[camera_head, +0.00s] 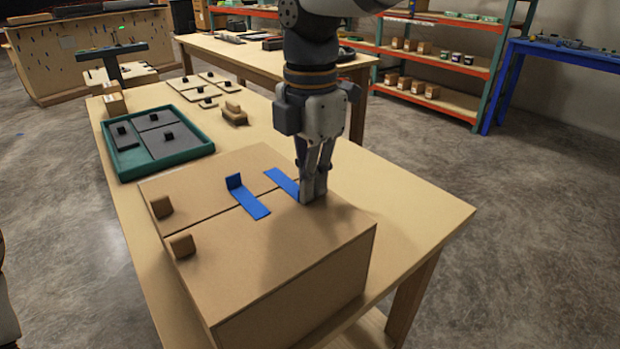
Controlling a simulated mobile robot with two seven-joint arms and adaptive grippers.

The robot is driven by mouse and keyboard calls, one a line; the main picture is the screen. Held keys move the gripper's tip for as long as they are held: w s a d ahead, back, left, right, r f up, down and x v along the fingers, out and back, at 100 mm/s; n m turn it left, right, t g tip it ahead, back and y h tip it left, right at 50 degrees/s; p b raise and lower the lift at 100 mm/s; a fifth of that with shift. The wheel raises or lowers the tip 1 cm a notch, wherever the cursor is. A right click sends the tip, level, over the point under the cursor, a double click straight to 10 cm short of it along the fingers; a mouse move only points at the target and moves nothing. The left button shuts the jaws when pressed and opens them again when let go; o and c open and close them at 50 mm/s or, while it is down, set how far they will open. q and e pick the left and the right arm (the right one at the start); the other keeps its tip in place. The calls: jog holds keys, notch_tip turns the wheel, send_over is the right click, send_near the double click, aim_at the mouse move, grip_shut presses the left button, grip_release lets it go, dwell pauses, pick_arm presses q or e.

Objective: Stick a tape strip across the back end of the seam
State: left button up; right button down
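A large cardboard box (270,260) stands on the wooden table. Its lid seam (208,216) runs from the left edge toward the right gripper. One blue tape strip (252,203) lies across the seam's middle, with one end bent upright. A second blue strip (282,180) lies flat farther right, across the seam's line; its near end is at my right gripper's fingertips. My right gripper (313,190) points straight down at the box top, fingers together. I cannot tell whether they pinch the strip or only press beside it. My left gripper is not in view.
Two small brown blocks (182,245) sit at the box's left edge. A teal tray (160,160) with dark grey plates and black knobs lies behind the box. Beige plates and a small brown holder (234,115) lie farther back. The table's right side (410,205) is clear.

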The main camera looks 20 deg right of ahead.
jog(key=c, duration=1.7)
grip_release()
jog(key=shift+f, duration=0.35)
jog(key=shift+r, duration=0.1)
